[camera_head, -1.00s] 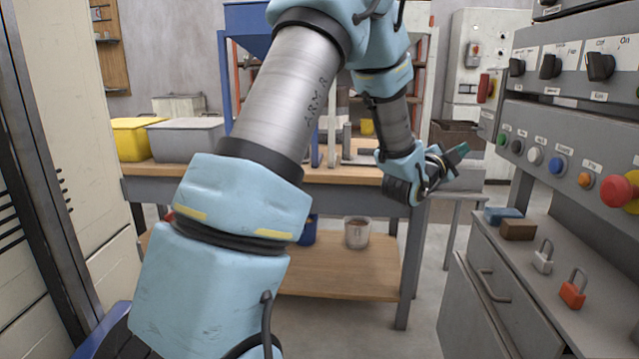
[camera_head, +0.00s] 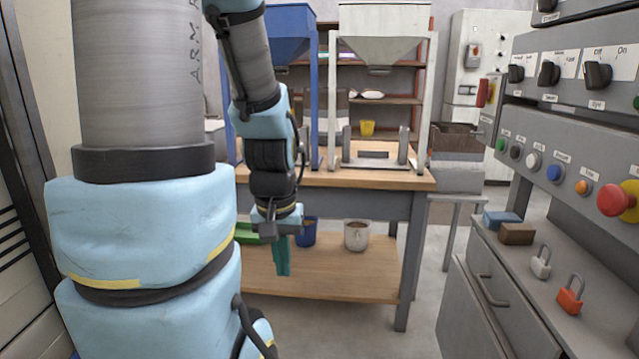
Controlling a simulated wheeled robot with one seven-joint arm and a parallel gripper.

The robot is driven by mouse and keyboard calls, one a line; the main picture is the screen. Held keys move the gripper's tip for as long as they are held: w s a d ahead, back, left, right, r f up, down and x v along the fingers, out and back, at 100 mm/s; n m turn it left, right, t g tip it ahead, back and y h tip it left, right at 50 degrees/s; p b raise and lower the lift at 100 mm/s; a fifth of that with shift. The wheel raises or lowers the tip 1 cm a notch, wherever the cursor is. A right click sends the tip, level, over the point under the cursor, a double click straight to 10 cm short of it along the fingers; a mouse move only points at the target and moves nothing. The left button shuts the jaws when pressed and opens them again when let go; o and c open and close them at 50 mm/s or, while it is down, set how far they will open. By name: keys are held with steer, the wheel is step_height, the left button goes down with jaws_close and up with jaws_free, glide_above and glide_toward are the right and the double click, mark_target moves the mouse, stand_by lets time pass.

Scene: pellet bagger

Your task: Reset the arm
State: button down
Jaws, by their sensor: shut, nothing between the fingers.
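My gripper (camera_head: 283,262) hangs at the end of my light blue and grey arm, left of the picture's middle. Its teal fingers point down and look closed together, with nothing held. In the picture it is in front of the workbench (camera_head: 340,183) and its lower shelf. My arm's large lower links fill the left side and hide part of the bench and what stands behind it.
A control panel (camera_head: 570,140) with knobs and a red button stands at right. Below it, a cabinet top (camera_head: 519,258) bears a red padlock (camera_head: 571,296), a white padlock (camera_head: 541,262) and two blocks. A white bucket (camera_head: 356,235) and a blue bucket (camera_head: 307,232) stand on the shelf.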

step_height(320, 180, up, 11)
steer(key=p, duration=0.9)
steer(key=shift+r+p, duration=0.15)
steer(key=shift+p, duration=0.15)
steer(key=shift+w, duration=0.1)
